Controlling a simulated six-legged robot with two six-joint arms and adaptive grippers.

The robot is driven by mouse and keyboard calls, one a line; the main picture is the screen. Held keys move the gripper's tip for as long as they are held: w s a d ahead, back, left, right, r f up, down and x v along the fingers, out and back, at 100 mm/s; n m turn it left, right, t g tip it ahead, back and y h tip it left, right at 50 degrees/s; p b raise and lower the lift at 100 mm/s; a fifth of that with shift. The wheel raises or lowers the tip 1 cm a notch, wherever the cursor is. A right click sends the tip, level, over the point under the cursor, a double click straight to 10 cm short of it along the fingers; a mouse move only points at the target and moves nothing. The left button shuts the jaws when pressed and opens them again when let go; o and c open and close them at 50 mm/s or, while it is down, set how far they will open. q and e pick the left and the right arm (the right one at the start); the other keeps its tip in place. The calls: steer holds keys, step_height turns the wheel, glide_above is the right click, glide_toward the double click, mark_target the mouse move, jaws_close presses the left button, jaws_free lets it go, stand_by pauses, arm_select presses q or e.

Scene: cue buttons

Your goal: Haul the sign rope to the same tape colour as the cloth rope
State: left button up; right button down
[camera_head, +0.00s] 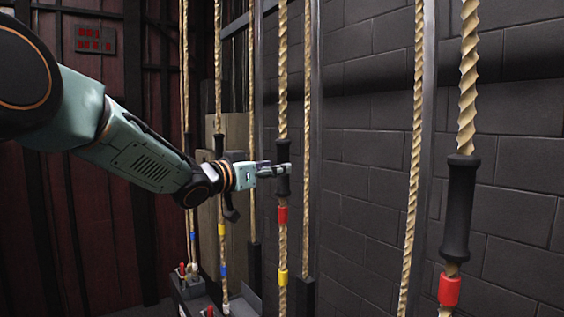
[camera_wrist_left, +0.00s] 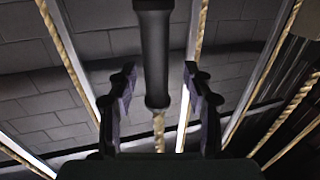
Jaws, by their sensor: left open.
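Several tan ropes hang in a row, some with black handles and coloured tape. The middle rope (camera_head: 282,245) has a black handle (camera_head: 283,185), red tape (camera_head: 282,215) below it and yellow tape (camera_head: 283,277) lower. My left gripper (camera_head: 277,170) is open at that handle. In the left wrist view the handle (camera_wrist_left: 155,55) stands between the open fingers (camera_wrist_left: 160,105); contact cannot be told. The near right rope (camera_head: 468,80) has a black handle (camera_head: 459,205) and red tape (camera_head: 449,290). I see no labels telling the sign rope or cloth rope. My right gripper is not in view.
Farther left, one rope shows yellow tape (camera_head: 222,230) and blue tape (camera_head: 223,270); another shows blue tape (camera_head: 193,237). A dark block wall (camera_head: 370,150) stands behind. A panel with red marks (camera_head: 95,39) hangs upper left.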

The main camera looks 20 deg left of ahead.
mark_target(281, 188)
arm_select(q)
steer(key=w, duration=0.1)
steer(key=w+d, duration=0.1)
steer(key=d+p, duration=0.1)
steer(key=shift+w+r, duration=0.25)
steer(key=shift+w, duration=0.15)
steer(key=shift+a, duration=0.1)
steer(key=shift+a, duration=0.1)
steer(key=shift+w+f, duration=0.1)
steer(key=shift+w, duration=0.05)
steer(key=shift+w, duration=0.1)
steer(key=shift+d, duration=0.3)
steer(key=c, duration=0.4)
steer(key=shift+a, duration=0.25)
steer(key=c, duration=0.5)
steer(key=shift+d, duration=0.1)
jaws_close()
